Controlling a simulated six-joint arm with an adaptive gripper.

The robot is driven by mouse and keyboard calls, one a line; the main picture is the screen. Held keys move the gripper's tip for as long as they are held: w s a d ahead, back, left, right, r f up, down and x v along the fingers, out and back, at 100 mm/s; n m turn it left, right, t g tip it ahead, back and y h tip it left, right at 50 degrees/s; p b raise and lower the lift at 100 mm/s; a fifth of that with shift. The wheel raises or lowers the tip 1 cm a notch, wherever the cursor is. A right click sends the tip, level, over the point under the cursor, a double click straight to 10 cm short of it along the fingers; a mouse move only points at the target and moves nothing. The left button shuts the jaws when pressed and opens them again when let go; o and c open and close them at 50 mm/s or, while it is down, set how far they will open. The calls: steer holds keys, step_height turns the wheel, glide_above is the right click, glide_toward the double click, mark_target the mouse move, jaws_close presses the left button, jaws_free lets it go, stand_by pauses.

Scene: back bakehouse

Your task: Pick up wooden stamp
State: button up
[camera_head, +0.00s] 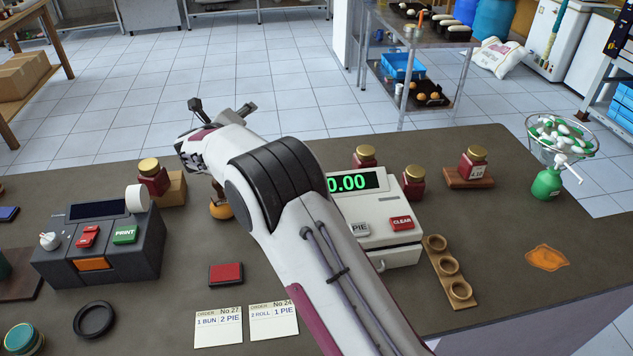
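A small rounded orange-brown thing (221,210), which looks like the wooden stamp, stands on the dark counter at left of centre. My arm covers its right side, so its full shape is hidden. My gripper (190,152) is at the far end of my arm, up and to the left of the stamp in the picture and apart from it.
A red ink pad (226,274) and order cards (219,326) lie nearer. A label printer (103,247) and a gold-lidded jar (152,178) stand left.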

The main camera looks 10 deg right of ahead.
steer(key=s+d+m+g+h, duration=0.8)
steer(key=s+d+m+g, duration=0.3)
steer(key=m, duration=1.1)
steer(key=s+d+f, duration=0.1)
steer(key=s, duration=0.3)
steer(key=shift+s+d, duration=0.25)
steer(key=shift+d, duration=0.1)
steer(key=shift+h, duration=0.3)
steer(key=shift+f, duration=3.45)
steer(key=shift+d, duration=0.1)
